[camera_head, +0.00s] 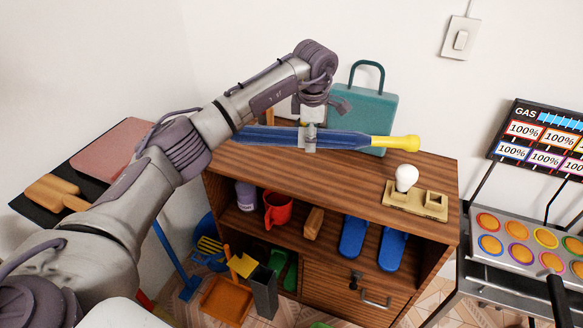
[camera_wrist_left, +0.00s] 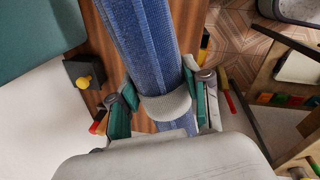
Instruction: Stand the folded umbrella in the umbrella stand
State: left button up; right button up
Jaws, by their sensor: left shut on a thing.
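The folded blue umbrella (camera_head: 345,139) with a yellow handle (camera_head: 403,142) lies level in the air over the wooden shelf unit, its handle to the right in the head view. My left gripper (camera_head: 309,138) is shut around its middle. In the left wrist view, the umbrella (camera_wrist_left: 145,40) runs between the fingers of my left gripper (camera_wrist_left: 163,102), with a pale band around it at the grip. A tall dark grey box (camera_head: 264,291) stands on the floor in front of the shelf and may be the umbrella stand; I cannot tell for sure. My right gripper is not in view.
The shelf unit (camera_head: 440,170) carries a teal case (camera_head: 375,95) and a white bulb (camera_head: 406,178) on a beige base. An orange dustpan (camera_head: 226,301) lies beside the grey box. A grill-like stove (camera_head: 490,268) stands right. Blue slippers (camera_head: 354,238) and a red mug (camera_head: 279,210) fill the shelf.

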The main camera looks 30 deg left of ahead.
pick_arm(q)
jog(key=shift+w+f+n+b, duration=0.2)
jog(key=shift+w+f+b, duration=0.2)
jog(key=shift+f, duration=0.1)
jog(key=shift+w+f+n+b, duration=0.25)
jog(key=shift+f+b, duration=0.1)
jog(key=shift+f, duration=0.15)
jog(key=shift+w, duration=0.1)
jog(key=p, duration=0.1)
send_over(272, 171)
jog(key=f, duration=0.4)
jog(key=d+f, duration=0.1)
jog(key=f, duration=0.1)
jog(key=shift+f, duration=0.15)
jog(key=shift+a+f, duration=0.15)
jog(key=shift+a, duration=0.2)
jog(key=shift+s+a+f, duration=0.1)
jog(key=shift+s+f, duration=0.1)
jog(key=shift+f, duration=0.3)
notch_tip(272, 171, down, 3)
jog(key=shift+f, duration=0.15)
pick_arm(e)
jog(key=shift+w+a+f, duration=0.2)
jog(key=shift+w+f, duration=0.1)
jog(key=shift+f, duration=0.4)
